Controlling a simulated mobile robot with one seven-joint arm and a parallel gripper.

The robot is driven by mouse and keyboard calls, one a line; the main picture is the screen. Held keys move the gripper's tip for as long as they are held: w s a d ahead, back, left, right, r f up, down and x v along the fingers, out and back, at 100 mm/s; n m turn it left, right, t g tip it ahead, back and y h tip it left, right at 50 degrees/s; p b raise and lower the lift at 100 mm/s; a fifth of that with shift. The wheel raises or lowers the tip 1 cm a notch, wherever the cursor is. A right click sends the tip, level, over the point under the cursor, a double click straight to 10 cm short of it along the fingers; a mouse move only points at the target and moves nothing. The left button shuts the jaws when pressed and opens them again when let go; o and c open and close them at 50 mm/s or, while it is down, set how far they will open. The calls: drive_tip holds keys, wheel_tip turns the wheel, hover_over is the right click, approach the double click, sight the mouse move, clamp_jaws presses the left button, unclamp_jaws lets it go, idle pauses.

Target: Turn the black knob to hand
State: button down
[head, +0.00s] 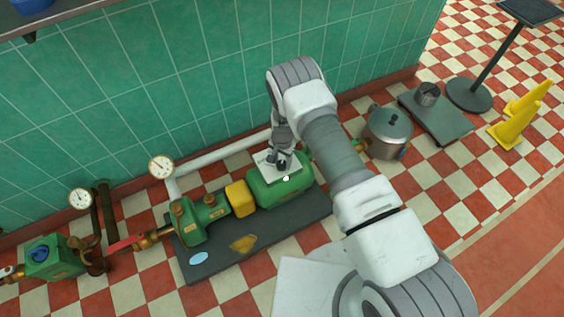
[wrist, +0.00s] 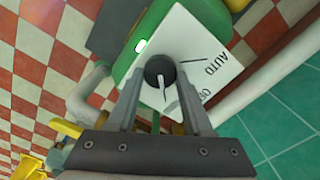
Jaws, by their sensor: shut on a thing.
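The black knob (wrist: 160,69) sits on a white plate (wrist: 188,32) on top of the green pump motor (head: 284,188). My gripper (wrist: 158,82) is shut on the knob, one finger on each side. A pale line on the knob points toward the bottom of the wrist view, between the fingers. The plate reads AUTO to the right of the knob, with a dark tick beside it. A second label below AUTO is partly hidden by my right finger, and no HAND label is readable. In the head view my gripper (head: 282,161) is over the plate (head: 263,158).
A small lamp (head: 286,179) glows white-green at the plate's edge. A white pipe (head: 220,154) runs behind the motor along the tiled wall. A steel pot (head: 387,133) stands to the right. A yellow coupling guard (head: 240,198) is to the left.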

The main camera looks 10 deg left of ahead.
sight(282, 163)
drive_tip(key=shift+m, duration=0.3)
drive_tip(key=shift+c, duration=1.5)
unclamp_jaws()
wheel_tip(282, 163, up, 18)
drive_tip(key=p, duration=0.5)
drive_tip(key=shift+f+p, duration=0.25)
drive_tip(key=shift+p, duration=0.05)
